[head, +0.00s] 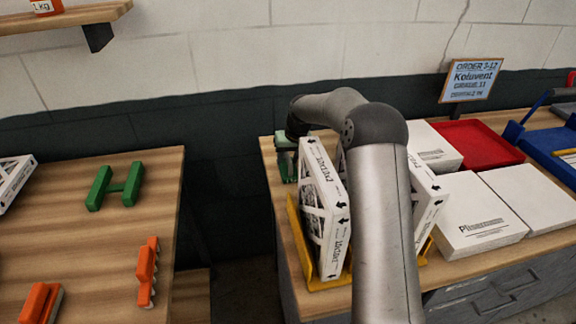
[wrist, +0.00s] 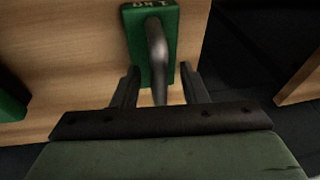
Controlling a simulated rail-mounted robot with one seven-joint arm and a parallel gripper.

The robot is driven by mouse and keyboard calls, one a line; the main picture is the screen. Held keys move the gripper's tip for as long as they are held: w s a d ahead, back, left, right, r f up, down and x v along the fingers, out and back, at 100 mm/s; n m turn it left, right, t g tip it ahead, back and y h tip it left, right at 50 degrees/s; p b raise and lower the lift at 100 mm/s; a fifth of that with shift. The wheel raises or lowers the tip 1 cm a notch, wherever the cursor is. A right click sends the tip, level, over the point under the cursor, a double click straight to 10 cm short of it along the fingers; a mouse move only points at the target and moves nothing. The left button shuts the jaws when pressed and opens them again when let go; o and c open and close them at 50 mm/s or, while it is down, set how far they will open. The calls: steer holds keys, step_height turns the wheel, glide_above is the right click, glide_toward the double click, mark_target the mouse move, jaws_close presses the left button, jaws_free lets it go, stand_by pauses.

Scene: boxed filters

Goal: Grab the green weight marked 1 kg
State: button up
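The green weight (wrist: 132,20) marked 1 kg is below my gripper in the wrist view, with its grey bar handle (wrist: 156,50) on top. It sits on the wooden bench top. My gripper (wrist: 160,72) is open, with one dark finger on each side of the handle and a gap to it on both sides. In the head view my gripper (head: 286,158) is low over the back left corner of the right bench. There the weight is hard to tell apart from the green gripper body.
Another green object (wrist: 10,102) shows at the left edge of the wrist view. In the head view, a yellow rack (head: 297,232) with boxed filters (head: 325,205) stands close to my gripper. White boxes (head: 478,218) and a red tray (head: 478,142) lie right. A green H-shaped piece (head: 115,187) lies on the left table.

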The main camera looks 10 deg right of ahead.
steer(key=shift+f, duration=0.15)
jaws_close()
steer(key=shift+w, duration=0.1)
stand_by(1.2)
steer(key=shift+r, duration=0.2)
